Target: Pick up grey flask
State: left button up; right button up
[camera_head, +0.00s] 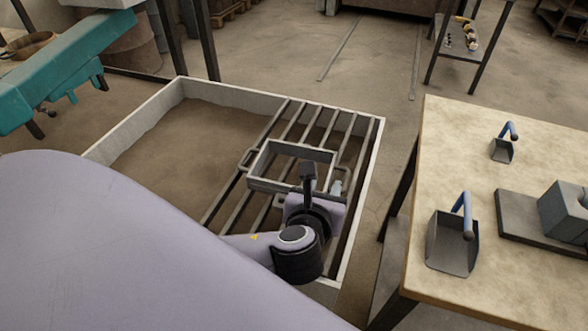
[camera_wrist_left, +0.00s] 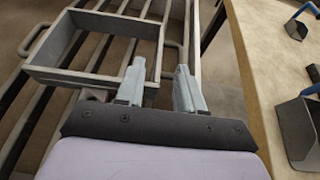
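The grey flask (camera_head: 292,150), an open rectangular frame with side handles, rests on bars across a sand-filled box. In the left wrist view the flask (camera_wrist_left: 98,22) is at upper left, with one handle (camera_wrist_left: 32,40) on its left and another on its right side. My left gripper (camera_head: 336,188) is near the flask's near right corner. The left finger covers part of the flask's near right corner; I cannot tell the height gap. My right gripper is not in view.
The pale-walled box (camera_head: 135,120) holds sand. A workbench (camera_head: 455,140) on the right carries a large scoop (camera_head: 452,245), a small scoop (camera_head: 501,150) and a grey block (camera_head: 565,212) on a dark plate. Floor beyond is mostly clear.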

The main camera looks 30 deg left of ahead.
aim_at(329, 175)
pick_arm(q)
jog(key=shift+b+x, duration=0.45)
jog(key=shift+x, duration=2.9)
grip_shut()
